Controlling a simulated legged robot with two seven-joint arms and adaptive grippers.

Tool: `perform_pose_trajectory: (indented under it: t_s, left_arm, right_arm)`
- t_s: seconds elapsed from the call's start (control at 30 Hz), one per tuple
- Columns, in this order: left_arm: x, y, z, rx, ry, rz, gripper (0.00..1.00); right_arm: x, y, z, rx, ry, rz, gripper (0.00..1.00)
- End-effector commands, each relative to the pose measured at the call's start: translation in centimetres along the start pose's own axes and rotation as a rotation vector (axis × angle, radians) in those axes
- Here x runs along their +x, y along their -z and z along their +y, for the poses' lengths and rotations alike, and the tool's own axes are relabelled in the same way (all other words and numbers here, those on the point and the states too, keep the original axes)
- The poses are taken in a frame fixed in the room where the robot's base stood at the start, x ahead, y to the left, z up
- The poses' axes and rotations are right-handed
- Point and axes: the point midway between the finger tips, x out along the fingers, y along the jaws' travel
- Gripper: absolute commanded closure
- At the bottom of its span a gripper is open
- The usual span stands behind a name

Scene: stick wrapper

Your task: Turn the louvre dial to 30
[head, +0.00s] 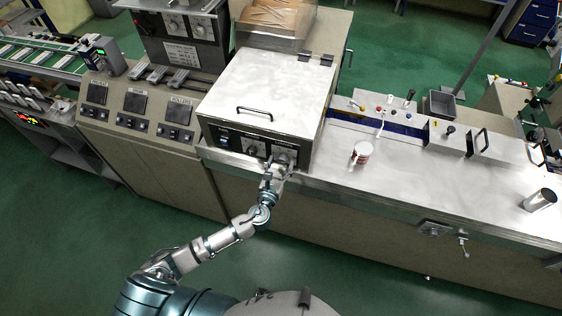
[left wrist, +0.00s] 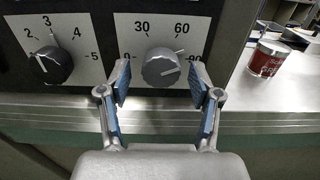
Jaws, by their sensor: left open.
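The louvre dial is the grey round knob (left wrist: 161,67) in the left wrist view, on a white plate marked 0, 30, 60 and 90. A pale line on its face points to the right, away from 30; its exact reading is unclear. My left gripper (left wrist: 161,86) is open, with one blue-padded finger on each side of the knob; I cannot tell whether either pad touches it. In the head view, my left gripper (head: 275,170) is at the front panel of the steel-topped box (head: 270,88) and partly hides the dial. My right gripper is not in view.
A black knob (left wrist: 50,64) on a 2-to-5 scale sits left of the dial. A red-and-white can (head: 362,152) stands on the steel bench to the right, and a metal cup (head: 540,199) stands farther right. The bench edge runs just below the panel.

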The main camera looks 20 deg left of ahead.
Motion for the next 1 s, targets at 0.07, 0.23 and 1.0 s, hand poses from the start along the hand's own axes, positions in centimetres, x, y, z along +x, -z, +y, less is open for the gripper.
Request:
perform_pose_trajectory:
  t_s: [0.07, 0.23, 1.0]
  left_arm:
    - [0.53, -0.04, -0.03, -0.001, 0.000, 0.000, 0.36]
    - [0.83, 0.01, -0.02, -0.001, 0.000, 0.000, 0.36]
    - [0.80, 0.04, 0.02, -0.052, -0.002, 0.000, 0.96]
  right_arm:
    - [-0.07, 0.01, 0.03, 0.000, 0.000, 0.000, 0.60]
    - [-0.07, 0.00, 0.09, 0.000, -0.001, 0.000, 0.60]
    - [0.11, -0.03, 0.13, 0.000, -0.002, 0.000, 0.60]
